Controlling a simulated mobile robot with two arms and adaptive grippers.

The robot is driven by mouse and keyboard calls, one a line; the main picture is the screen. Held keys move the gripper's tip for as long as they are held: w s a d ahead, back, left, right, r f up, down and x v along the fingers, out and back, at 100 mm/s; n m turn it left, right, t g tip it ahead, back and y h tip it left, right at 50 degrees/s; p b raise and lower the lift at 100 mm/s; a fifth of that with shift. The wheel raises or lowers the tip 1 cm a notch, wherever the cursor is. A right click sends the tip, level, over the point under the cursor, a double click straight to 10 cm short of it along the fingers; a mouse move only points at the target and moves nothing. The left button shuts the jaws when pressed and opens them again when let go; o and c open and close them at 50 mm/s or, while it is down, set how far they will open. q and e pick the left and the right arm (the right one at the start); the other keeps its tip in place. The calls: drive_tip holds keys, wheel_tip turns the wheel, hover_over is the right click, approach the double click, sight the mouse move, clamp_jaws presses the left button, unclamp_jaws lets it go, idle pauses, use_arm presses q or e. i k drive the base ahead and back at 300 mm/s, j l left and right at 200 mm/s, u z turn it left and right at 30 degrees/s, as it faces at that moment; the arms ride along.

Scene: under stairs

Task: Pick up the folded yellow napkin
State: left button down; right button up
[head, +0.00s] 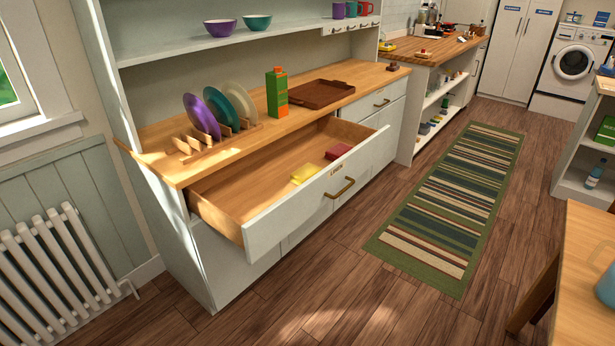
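The folded yellow napkin (305,173) lies flat inside the open drawer (245,192) of the white dresser. It is near the drawer's front panel. A folded red napkin (338,151) lies in the same drawer, to the right of the yellow one and apart from it. Neither of my grippers shows in the head view.
The drawer front (318,190) sticks out over the wooden floor. On the worktop above stand a plate rack (190,148) with several plates, a green and orange carton (277,92) and a brown tray (321,94). A striped rug (450,195) lies to the right. A wooden table (585,262) stands at the lower right.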

sight(301, 175)
drive_tip(key=i+j, duration=0.25)
drive_tip(key=i, duration=0.2)
drive_tip(key=i+j, duration=0.25)
drive_tip(key=i, duration=0.2)
